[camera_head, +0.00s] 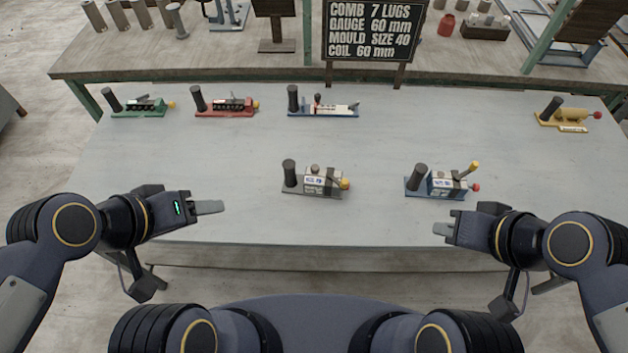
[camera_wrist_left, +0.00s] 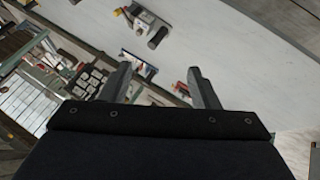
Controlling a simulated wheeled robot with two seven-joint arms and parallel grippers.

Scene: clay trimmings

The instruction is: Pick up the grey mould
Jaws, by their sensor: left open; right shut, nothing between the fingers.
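The grey mould (camera_head: 320,182) sits on the table in front of the middle. It has a grey base, a dark upright cylinder at its left end, a pale labelled block and a yellow knob at its right end. My left gripper (camera_head: 208,207) is open and empty, to the left of the mould and nearer the front edge. In the left wrist view its two fingers (camera_wrist_left: 162,84) are spread apart. A piece with a dark cylinder (camera_wrist_left: 148,26), probably the grey mould, shows beyond them. My right gripper (camera_head: 440,229) is shut and empty, to the right of the mould.
A blue-based mould (camera_head: 440,185) stands to the right. A green piece (camera_head: 143,106), a red piece (camera_head: 227,106), a blue-based white piece (camera_head: 325,108) and a yellow piece (camera_head: 570,117) line the back. A sign (camera_head: 371,31) stands behind. The table (camera_head: 250,220) is clear around my left gripper.

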